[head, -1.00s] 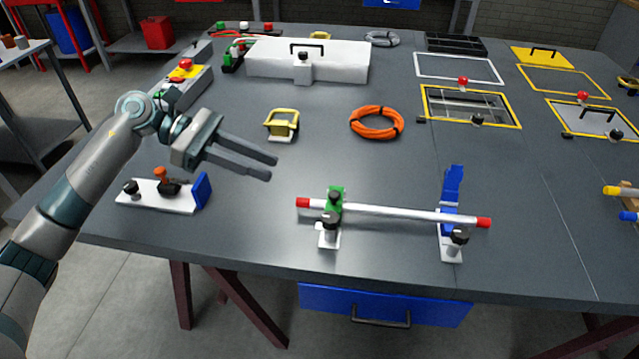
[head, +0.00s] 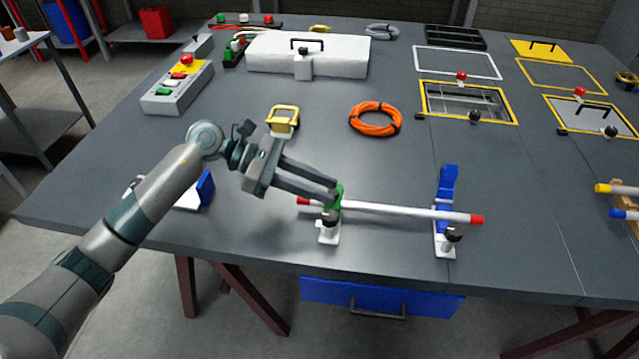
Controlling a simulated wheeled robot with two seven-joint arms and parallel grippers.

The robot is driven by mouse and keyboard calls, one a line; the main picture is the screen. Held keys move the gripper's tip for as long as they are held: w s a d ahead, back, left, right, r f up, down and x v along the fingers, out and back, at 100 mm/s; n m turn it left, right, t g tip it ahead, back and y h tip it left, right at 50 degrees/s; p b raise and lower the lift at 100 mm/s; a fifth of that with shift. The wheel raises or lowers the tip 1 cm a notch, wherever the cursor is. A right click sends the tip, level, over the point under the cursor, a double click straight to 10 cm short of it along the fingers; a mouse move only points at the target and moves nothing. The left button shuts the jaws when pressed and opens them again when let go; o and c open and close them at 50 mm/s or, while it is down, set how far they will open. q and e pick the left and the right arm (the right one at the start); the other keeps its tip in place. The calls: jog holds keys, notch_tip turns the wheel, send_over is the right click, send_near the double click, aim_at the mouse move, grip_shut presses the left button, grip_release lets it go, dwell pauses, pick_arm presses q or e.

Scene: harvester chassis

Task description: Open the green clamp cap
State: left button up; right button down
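The green clamp cap (head: 337,196) sits over the left end of a white bar (head: 400,209) with red ends, on a small white base with a black knob (head: 328,226). It appears closed over the bar. My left gripper (head: 334,192) is open, its two fingers apart, with the tips right at the green cap. The fingers hide part of the cap, and I cannot tell whether they touch it. The blue clamp (head: 447,195) at the bar's right end has its cap standing upright. My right gripper is not in view.
An orange cable coil (head: 376,119) and a yellow-handled block (head: 283,120) lie behind. A white plate with a blue block (head: 206,187) is partly hidden by my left arm. The bench's front edge runs close before the clamps. The bench around the coil is clear.

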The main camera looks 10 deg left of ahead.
pick_arm(q)
grip_shut()
jog(key=shift+w, duration=0.1)
